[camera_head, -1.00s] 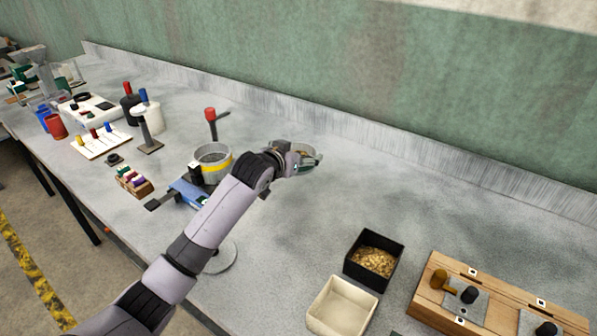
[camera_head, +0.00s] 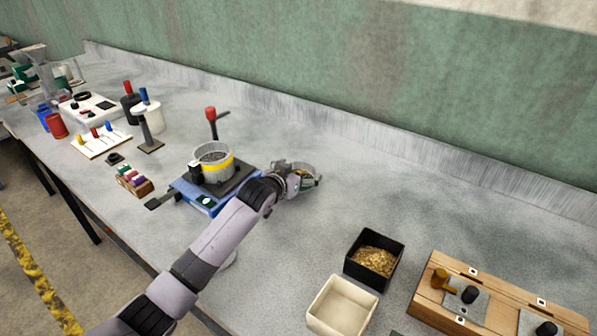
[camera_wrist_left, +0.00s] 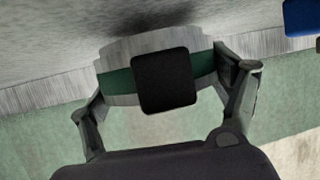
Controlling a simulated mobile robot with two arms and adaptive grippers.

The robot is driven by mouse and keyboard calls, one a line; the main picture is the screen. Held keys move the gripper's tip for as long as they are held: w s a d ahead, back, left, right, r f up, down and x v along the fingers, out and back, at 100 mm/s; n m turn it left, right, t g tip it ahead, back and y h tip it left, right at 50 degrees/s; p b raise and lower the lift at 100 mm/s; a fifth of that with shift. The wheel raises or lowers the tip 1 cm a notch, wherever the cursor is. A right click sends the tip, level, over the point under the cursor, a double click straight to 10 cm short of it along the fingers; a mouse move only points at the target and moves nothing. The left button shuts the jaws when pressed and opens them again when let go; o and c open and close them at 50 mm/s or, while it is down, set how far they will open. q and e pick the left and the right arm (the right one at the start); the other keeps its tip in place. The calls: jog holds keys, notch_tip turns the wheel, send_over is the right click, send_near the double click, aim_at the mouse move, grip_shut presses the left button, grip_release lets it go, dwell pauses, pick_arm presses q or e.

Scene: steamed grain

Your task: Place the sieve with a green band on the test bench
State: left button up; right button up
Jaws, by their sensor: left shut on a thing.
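The sieve with a green band (camera_head: 308,184) is at the end of my left arm, over the bench right of the blue device. My left gripper (camera_head: 290,178) is shut on it, with the arm partly hiding it in the head view. In the left wrist view the metal sieve (camera_wrist_left: 115,83) shows its green band and black block, with the gripper's fingers (camera_wrist_left: 165,98) on either side. A dark shadow lies on the bench close to it. I cannot tell whether it touches the bench (camera_head: 400,205). My right gripper is out of view.
A sieve with a yellow band (camera_head: 214,167) sits on the blue device (camera_head: 185,190). A black box of grain (camera_head: 374,262), a cream tray (camera_head: 341,306) and a wooden block (camera_head: 437,295) are at the lower right. The bench behind and right of my gripper is clear.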

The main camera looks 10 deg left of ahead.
pick_arm(q)
jog(key=shift+f, duration=0.25)
jog(key=o, duration=1.2)
jog(key=shift+f, duration=0.1)
jog(key=shift+c, duration=0.2)
jog(key=shift+r, duration=0.45)
jog(key=shift+s+a+r, duration=0.1)
jog(key=shift+s+r, duration=0.15)
jog(key=v, duration=1.1)
jog(key=shift+s+r, duration=0.1)
jog(key=shift+s, duration=0.2)
